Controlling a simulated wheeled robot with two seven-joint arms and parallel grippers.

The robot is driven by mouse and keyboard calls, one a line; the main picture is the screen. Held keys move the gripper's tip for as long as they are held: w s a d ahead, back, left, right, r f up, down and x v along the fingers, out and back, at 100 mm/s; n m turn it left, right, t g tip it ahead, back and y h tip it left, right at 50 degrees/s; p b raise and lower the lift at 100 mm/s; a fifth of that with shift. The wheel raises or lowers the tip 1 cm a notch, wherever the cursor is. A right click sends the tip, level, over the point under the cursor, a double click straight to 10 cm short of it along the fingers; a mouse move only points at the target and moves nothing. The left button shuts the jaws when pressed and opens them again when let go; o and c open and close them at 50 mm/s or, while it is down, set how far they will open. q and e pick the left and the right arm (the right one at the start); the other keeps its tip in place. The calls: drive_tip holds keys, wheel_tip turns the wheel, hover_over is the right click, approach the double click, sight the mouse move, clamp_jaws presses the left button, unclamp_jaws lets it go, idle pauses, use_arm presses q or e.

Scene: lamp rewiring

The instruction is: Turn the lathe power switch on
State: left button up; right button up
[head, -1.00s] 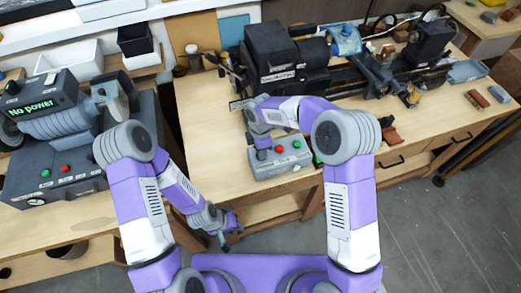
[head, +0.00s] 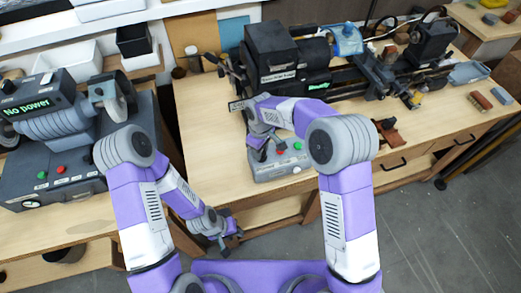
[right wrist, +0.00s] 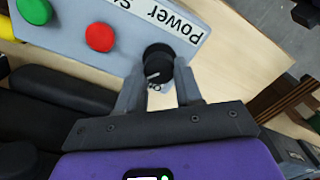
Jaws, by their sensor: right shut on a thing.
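The grey lathe power switch box (head: 293,171) sits at the front of the right bench, with a red and a green button on top. In the right wrist view its black round knob (right wrist: 157,57) stands beside an upside-down "Power S..." label. My right gripper (right wrist: 160,92) is shut on this knob, one finger on each side. In the head view my right gripper (head: 259,150) is over the left end of the box and hides the knob. The lathe (head: 275,50) stands behind, with a small lit green display (head: 318,86). My left gripper (head: 232,238) hangs low, empty, its fingers apart.
A grey machine (head: 60,165) on the left bench has a display (head: 30,105) reading "No power". A red-brown piece (head: 388,133) lies right of the switch box. Bare bench top (head: 205,115) is free to the left of the box.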

drive_tip(key=shift+m, duration=0.6)
drive_tip(key=o, duration=1)
drive_tip(key=shift+o, duration=0.2)
drive_tip(key=shift+r, duration=0.1)
wheel_tip(320, 180, up, 8)
drive_tip(key=shift+f, duration=0.25)
